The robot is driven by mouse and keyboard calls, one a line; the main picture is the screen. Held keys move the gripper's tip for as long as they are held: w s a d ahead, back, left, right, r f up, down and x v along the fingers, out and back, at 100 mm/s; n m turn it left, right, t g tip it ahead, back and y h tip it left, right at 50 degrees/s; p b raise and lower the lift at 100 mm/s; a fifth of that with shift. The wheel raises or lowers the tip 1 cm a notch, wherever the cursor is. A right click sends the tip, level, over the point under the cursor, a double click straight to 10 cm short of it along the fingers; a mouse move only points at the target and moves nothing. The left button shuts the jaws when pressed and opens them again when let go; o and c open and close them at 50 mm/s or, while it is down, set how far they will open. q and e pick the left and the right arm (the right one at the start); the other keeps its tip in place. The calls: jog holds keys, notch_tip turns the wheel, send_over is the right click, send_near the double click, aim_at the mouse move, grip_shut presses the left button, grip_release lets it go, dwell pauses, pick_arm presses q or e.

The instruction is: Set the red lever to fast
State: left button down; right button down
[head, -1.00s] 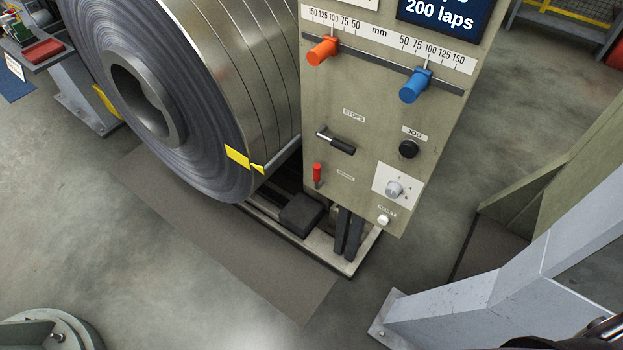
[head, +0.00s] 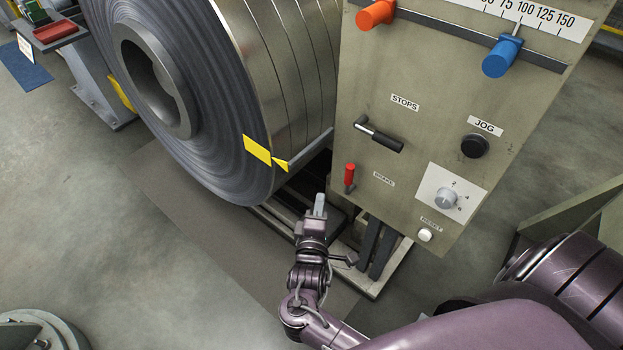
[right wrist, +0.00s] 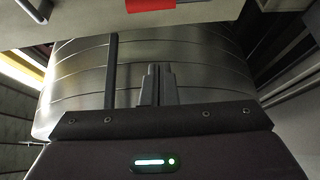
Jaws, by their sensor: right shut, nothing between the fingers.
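The red lever (head: 350,173) is a small upright red handle low on the left side of the beige control panel (head: 420,120). A small label beside it is hard to read, and I cannot make out a "fast" mark. My right gripper (head: 319,203) is shut and empty, below and slightly left of the lever, apart from it. In the right wrist view its closed fingers (right wrist: 157,80) point toward the steel coil, and a red piece, probably the lever (right wrist: 150,5), is cut off at the top edge. My left gripper is not in view.
A large steel coil (head: 185,90) with yellow tabs stands left of the panel. Above the lever is a black STOPS handle (head: 380,138). A JOG knob (head: 474,146), a grey dial (head: 446,197) and a RESET button (head: 425,235) are to the right. Open floor lies left.

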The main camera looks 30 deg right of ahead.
aim_at(348, 182)
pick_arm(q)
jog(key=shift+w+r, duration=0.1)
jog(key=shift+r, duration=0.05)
pick_arm(e)
jog(key=shift+r, duration=0.5)
